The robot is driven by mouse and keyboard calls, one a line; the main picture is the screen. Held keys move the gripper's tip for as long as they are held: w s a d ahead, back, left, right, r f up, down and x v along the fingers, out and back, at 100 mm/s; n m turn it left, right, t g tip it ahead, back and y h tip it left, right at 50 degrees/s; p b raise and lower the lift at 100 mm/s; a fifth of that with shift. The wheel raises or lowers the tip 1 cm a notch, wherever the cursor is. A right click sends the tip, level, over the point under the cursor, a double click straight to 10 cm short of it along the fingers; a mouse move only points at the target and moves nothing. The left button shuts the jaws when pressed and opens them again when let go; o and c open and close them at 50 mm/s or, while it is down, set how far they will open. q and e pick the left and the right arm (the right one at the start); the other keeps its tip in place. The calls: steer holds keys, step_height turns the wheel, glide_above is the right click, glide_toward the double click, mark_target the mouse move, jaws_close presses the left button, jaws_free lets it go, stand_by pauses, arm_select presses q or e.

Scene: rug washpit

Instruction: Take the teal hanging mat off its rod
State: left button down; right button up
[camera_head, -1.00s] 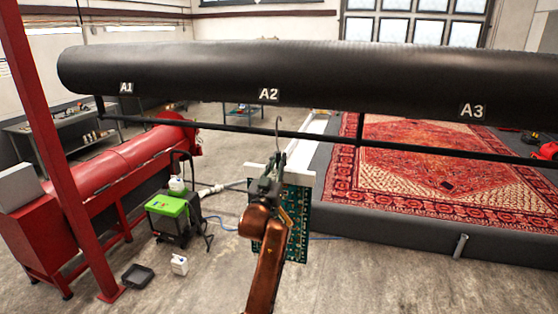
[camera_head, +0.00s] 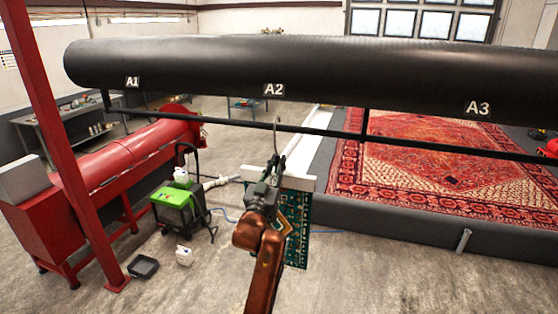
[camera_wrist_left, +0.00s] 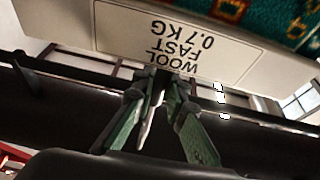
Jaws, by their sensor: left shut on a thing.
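The teal patterned mat (camera_head: 296,228) hangs below a white bar (camera_head: 302,183), partly hidden behind my left gripper and arm. A thin metal hook (camera_head: 276,135) rises from the bar to the black rod (camera_head: 322,132); I cannot tell whether it still rests on the rod. My left gripper (camera_head: 273,176) is shut at the hanger, just above the bar. In the left wrist view the fingers (camera_wrist_left: 163,88) close by the white bar (camera_wrist_left: 120,28), which reads "WOOL FAST 0.7 KG". The mat's edge (camera_wrist_left: 240,12) shows at the top. My right gripper is not in view.
A large black roller (camera_head: 380,75) marked A1, A2, A3 runs above the rod. A red machine (camera_head: 130,165) and a green-black washer (camera_head: 178,205) stand left. A red rug (camera_head: 430,165) lies behind a dark raised edge (camera_head: 400,228).

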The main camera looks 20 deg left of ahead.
arm_select(q)
steer(key=shift+s+a+p, duration=0.1)
steer(key=shift+s+p, duration=0.3)
steer(key=shift+s, duration=2.2)
steer(key=s, duration=0.3)
